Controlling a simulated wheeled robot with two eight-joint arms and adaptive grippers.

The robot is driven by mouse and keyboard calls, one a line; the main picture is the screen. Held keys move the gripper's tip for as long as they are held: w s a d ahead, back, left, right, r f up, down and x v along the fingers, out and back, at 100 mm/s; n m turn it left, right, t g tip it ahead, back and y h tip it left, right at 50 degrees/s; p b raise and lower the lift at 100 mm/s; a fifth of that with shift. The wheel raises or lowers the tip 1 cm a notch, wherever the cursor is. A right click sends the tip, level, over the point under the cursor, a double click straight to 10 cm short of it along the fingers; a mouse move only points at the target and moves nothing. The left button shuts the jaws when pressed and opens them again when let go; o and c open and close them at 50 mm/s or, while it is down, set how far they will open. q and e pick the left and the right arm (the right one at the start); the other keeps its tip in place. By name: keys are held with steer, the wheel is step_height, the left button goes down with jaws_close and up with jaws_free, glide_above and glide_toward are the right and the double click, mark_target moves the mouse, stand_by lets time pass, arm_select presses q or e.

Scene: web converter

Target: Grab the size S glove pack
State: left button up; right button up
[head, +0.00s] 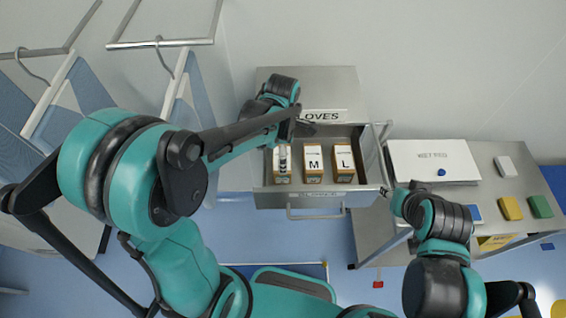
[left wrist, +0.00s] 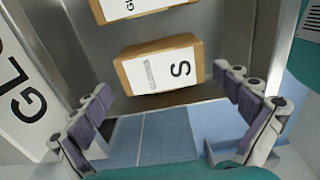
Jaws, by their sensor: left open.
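The size S glove pack (left wrist: 160,68) is a brown box with a white top marked S, in the left wrist view. In the head view it is the leftmost pack (head: 282,178) in the open drawer, partly hidden by my left gripper (head: 284,153). My left gripper is open and empty, its fingers (left wrist: 164,84) spread to either side of the S pack in the wrist view; I see no contact. My right gripper (head: 388,193) is by the drawer's right front corner, and its jaws are too small to read.
The M pack (head: 314,173) and L pack (head: 343,170) stand beside the S pack. The metal drawer (head: 372,160) has walls close around them and a front handle (head: 316,216). A steel table (head: 497,165) with a white box (head: 432,160) stands at the right.

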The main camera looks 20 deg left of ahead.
arm_select(q)
step_height(320, 180, down, 6)
steer(key=shift+f+b, duration=0.1)
steer(key=shift+b, duration=0.3)
steer(key=c, duration=0.8)
